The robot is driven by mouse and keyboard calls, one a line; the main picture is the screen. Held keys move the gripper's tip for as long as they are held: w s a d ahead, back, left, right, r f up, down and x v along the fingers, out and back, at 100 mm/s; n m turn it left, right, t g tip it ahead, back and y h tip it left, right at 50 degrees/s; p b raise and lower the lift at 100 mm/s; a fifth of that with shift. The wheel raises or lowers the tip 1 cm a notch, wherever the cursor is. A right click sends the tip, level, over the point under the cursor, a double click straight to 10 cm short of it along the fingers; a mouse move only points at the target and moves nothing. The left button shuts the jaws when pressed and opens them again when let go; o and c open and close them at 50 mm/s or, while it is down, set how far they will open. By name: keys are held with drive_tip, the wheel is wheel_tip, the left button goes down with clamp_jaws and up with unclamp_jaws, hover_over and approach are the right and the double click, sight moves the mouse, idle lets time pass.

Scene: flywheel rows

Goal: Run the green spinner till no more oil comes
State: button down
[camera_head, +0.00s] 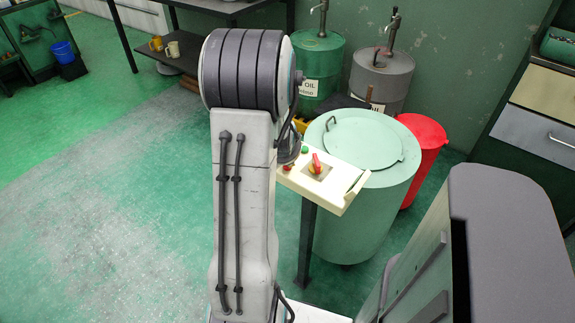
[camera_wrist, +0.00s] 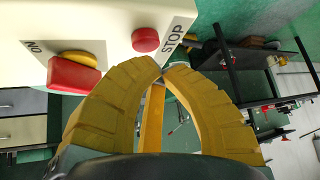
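The green spinner (camera_head: 372,215) is a pale green drum with a round lid (camera_head: 365,138) lying on top. Its cream control panel (camera_head: 335,186) stands in front on a dark post. The panel carries a red rotary knob (camera_head: 316,166) on a yellow base, a green button (camera_head: 305,150) and a red button (camera_head: 288,167). In the wrist view, the red knob (camera_wrist: 76,73) is left of my gripper (camera_wrist: 162,70), and the red STOP button (camera_wrist: 146,39) is just beyond its fingertips. The yellow fingers meet at their tips, with nothing seen between them. My arm hides the gripper in the head view.
A red bin (camera_head: 428,145) stands right of the spinner. A green oil drum (camera_head: 318,65) and a grey oil drum (camera_head: 382,78) with pumps stand behind it. Mugs (camera_head: 172,49) are on a dark table at the back. Open floor (camera_head: 120,190) lies to the left.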

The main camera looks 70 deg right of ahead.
drive_tip(key=shift+f+b, duration=0.85)
drive_tip(key=shift+b, duration=0.15)
idle(0.9)
drive_tip(key=shift+r, duration=0.15)
idle(0.4)
drive_tip(key=shift+r+p, duration=0.55)
drive_tip(key=shift+r, duration=0.25)
drive_tip(key=shift+r, duration=0.1)
drive_tip(key=shift+r+p, duration=1.7)
drive_tip(key=shift+r, duration=0.7)
drive_tip(key=shift+f, duration=0.1)
